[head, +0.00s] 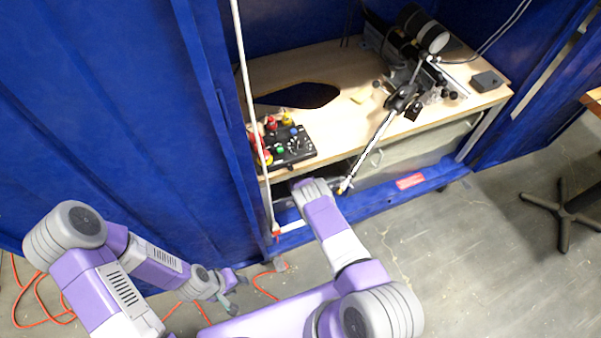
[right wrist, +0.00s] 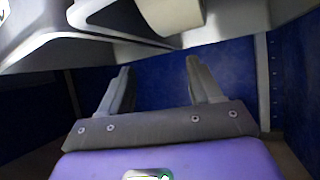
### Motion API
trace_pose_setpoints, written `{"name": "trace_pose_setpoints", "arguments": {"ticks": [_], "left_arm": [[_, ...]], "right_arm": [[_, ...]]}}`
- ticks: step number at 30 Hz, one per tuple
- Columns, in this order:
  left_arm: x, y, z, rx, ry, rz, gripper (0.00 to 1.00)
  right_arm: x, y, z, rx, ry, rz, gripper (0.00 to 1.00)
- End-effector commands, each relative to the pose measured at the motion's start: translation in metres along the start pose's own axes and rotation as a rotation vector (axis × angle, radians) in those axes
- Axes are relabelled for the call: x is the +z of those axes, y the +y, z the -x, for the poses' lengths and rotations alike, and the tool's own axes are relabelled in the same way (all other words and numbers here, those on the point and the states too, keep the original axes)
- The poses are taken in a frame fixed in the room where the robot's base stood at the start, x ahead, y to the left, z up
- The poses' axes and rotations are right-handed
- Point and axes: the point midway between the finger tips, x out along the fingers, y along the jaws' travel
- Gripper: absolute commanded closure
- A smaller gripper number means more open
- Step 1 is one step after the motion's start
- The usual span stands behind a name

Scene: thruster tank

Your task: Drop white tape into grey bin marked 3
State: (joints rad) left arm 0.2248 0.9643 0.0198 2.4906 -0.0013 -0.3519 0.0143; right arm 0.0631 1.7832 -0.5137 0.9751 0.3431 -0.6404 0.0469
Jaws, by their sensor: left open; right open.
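I cannot make out a white tape or a grey bin marked 3 for certain in either view. In the right wrist view a cream rounded thing (right wrist: 172,14) sits among pale grey curved shapes (right wrist: 60,42) at the top; I cannot tell what they are. My right gripper (right wrist: 160,78) is open with nothing between its fingers, below these shapes. In the head view my right arm reaches to the bench's front edge, and its fingers are hidden there. My left gripper (head: 238,294) is open and empty, low over the floor in front of the blue curtain.
A wooden bench (head: 340,125) carries a black control box (head: 290,146) with coloured knobs and a black-and-silver instrument (head: 405,70). A slanted rod (head: 368,150) hangs over its front edge. Blue curtains (head: 110,110) stand at both sides. Orange cable (head: 38,300) lies on the floor. Floor at right is mostly clear.

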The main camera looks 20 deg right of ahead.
Motion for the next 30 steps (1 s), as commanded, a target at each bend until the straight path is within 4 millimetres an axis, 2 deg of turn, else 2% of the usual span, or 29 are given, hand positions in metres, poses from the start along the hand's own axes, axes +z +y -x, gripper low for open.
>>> {"name": "trace_pose_setpoints", "arguments": {"ticks": [8, 15, 21, 25, 30], "left_arm": [[0.000, 0.000, 0.000, 0.000, 0.000, 0.000, 0.57], [0.001, 0.011, 0.030, 0.000, 0.000, 0.000, 0.57], [0.002, 0.018, 0.049, 0.000, 0.000, 0.000, 0.57], [0.003, 0.021, 0.056, 0.000, 0.000, 0.000, 0.57], [0.003, 0.023, 0.061, 0.000, 0.000, 0.000, 0.57]], "right_arm": [[-0.011, -0.001, 0.006, 0.000, 0.000, 0.001, 0.36], [-0.015, 0.000, 0.051, 0.000, -0.004, 0.001, 0.36], [-0.013, 0.000, 0.090, 0.000, -0.004, 0.000, 0.36], [-0.013, -0.001, 0.109, 0.000, -0.003, 0.000, 0.36], [-0.011, 0.000, 0.124, 0.000, -0.002, 0.000, 0.36]]}}
